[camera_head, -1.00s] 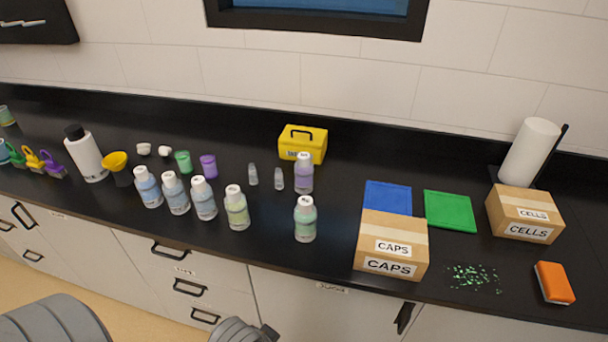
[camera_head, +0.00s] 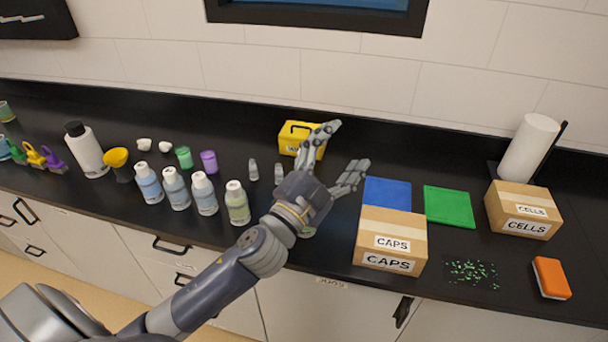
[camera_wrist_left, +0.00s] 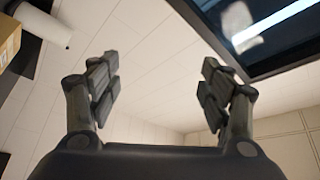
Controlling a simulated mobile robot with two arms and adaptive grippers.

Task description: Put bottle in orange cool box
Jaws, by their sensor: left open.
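Several white-capped bottles stand upright on the black counter in the head view: blue-tinted ones (camera_head: 175,190) and a yellow-green one (camera_head: 237,203). My left gripper (camera_head: 347,147) is open and empty above the counter, right of these bottles and in front of the yellow box. It also shows in the left wrist view (camera_wrist_left: 160,88), fingers apart against wall and ceiling. I see no clear orange cool box; a small orange-and-white block (camera_head: 551,278) lies at the right. My right gripper is not in view.
A yellow handled box (camera_head: 290,140) stands at the back. A CAPS carton (camera_head: 390,245), a CELLS carton (camera_head: 525,210), blue (camera_head: 388,193) and green (camera_head: 450,207) mats and a paper roll (camera_head: 529,148) are to the right. A black-capped white bottle (camera_head: 86,152) and a yellow funnel (camera_head: 117,158) stand left.

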